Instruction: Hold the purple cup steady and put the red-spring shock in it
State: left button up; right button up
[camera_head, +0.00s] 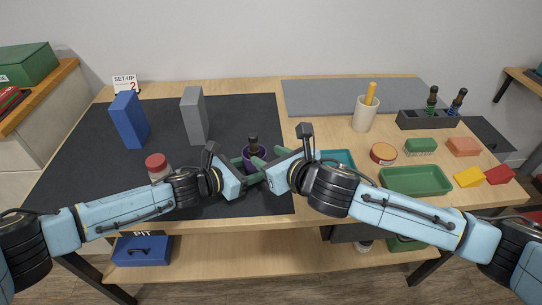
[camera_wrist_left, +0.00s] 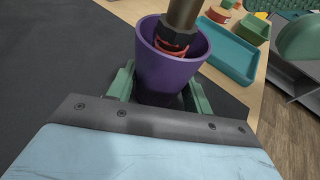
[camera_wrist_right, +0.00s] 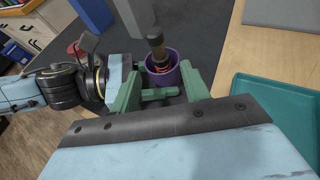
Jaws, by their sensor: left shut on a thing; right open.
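The purple cup (camera_head: 262,154) stands upright on the dark mat near its right edge; it also shows in the left wrist view (camera_wrist_left: 160,68) and the right wrist view (camera_wrist_right: 152,78). The red-spring shock (camera_wrist_left: 172,44) stands in the cup, its dark top above the rim and a bit of red spring inside; it also shows in the right wrist view (camera_wrist_right: 157,50). My left gripper (camera_wrist_left: 165,85) is shut on the cup from the left. My right gripper (camera_wrist_right: 165,88) is open beside the cup, its green fingers apart, not holding the shock.
A teal tray (camera_head: 337,157) lies right of the cup. A green tray (camera_head: 420,181) is farther right. A dark rack (camera_head: 428,122) holds two other shocks. A beige cup (camera_head: 364,113) stands behind. Blue (camera_head: 129,120) and grey (camera_head: 194,114) blocks and a red-lidded jar (camera_head: 157,163) stand left.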

pick_arm(q)
jog(key=o, duration=0.8)
jog(key=shift+o, duration=0.2)
jog(key=shift+a, duration=0.1)
